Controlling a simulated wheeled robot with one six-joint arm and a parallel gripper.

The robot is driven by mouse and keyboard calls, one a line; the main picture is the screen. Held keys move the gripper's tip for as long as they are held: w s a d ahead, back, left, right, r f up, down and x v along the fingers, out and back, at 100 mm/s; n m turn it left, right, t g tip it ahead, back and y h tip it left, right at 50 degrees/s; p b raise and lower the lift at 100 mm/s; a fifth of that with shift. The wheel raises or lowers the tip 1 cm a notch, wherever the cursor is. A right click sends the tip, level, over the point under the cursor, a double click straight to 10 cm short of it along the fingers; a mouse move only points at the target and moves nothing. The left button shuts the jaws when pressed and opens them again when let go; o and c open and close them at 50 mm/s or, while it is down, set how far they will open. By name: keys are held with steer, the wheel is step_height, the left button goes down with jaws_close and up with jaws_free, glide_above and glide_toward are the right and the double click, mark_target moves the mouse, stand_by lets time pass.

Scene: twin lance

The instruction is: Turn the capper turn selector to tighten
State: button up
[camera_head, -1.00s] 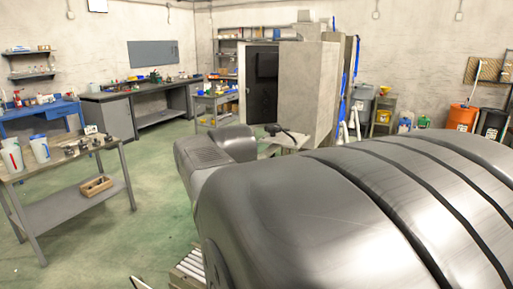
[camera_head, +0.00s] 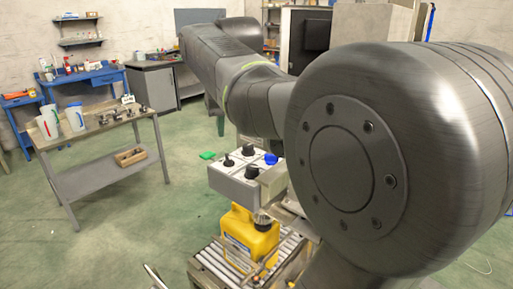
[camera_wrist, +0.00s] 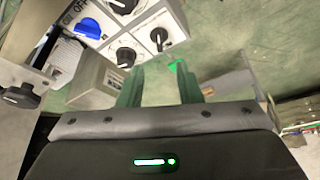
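A pale control box (camera_head: 233,186) shows in the head view, with black knobs and a blue knob (camera_head: 271,158) on top. In the wrist view its panel (camera_wrist: 140,30) fills the top middle, with the blue knob (camera_wrist: 88,28) beside an OFF label and black selector knobs (camera_wrist: 125,56) and (camera_wrist: 158,37). I cannot read which one is the capper turn selector. My gripper (camera_wrist: 160,80) is open, its two green fingers apart and nothing seen between them. The knobs appear above the fingers in the picture, apart from them. My arm hides the gripper in the head view.
A yellow jug (camera_head: 240,238) stands on a roller conveyor (camera_head: 212,264) below the box. A grey block (camera_wrist: 95,82) sits left of my fingers in the wrist view. A steel table (camera_head: 100,128) with jugs stands at left.

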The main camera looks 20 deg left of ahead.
mark_target(229, 156)
steer(key=x, duration=1)
jaws_close()
